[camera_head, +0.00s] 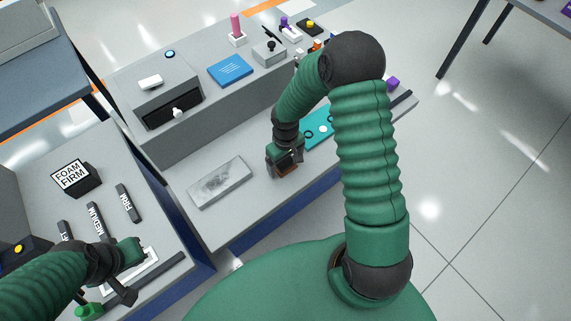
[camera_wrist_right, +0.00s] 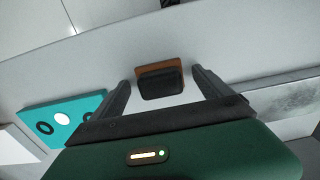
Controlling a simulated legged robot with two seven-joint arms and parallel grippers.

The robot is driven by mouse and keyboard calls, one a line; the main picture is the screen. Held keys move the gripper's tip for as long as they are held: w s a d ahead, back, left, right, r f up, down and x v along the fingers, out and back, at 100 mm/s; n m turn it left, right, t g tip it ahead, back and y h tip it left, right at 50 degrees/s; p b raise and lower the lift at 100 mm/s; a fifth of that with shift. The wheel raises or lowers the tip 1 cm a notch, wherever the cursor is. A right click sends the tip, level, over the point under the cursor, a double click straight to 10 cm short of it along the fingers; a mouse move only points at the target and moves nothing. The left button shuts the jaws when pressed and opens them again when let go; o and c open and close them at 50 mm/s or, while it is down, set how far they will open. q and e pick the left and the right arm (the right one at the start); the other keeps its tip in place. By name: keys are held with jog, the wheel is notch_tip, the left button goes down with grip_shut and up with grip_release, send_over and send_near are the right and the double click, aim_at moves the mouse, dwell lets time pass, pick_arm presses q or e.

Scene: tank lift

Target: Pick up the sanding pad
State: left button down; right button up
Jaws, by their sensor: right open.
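The sanding pad (camera_wrist_right: 160,82), a black block on a thin brown base, sits on the grey bench top in the right wrist view. In the head view its brown edge (camera_head: 287,171) shows just below my right gripper (camera_head: 284,160), which hides most of it. My right gripper is open, one finger on each side of the pad in the wrist view, with gaps on both sides. I cannot tell how far down the fingers reach. My left gripper (camera_head: 127,272) is over the left table; its jaws are unclear.
A grey scuffed plate (camera_head: 220,182) lies left of the pad. A teal panel (camera_head: 317,128) with round marks lies on its right. A raised shelf (camera_head: 190,120) with a drawer runs behind.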

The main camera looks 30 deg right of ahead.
aim_at(285, 163)
jog(key=c, duration=1.5)
jog(key=shift+r, duration=0.45)
jog(key=r, duration=0.2)
jog(key=shift+s+a+r, duration=0.2)
jog(key=shift+s+r, duration=0.05)
jog(key=shift+r, duration=0.1)
jog(key=s+a+r+b, duration=0.1)
jog(key=s+a+b, duration=0.1)
jog(key=s+a, duration=0.7)
jog(key=s, duration=0.3)
jog(key=shift+a+r, duration=0.25)
jog(key=shift+a, duration=0.15)
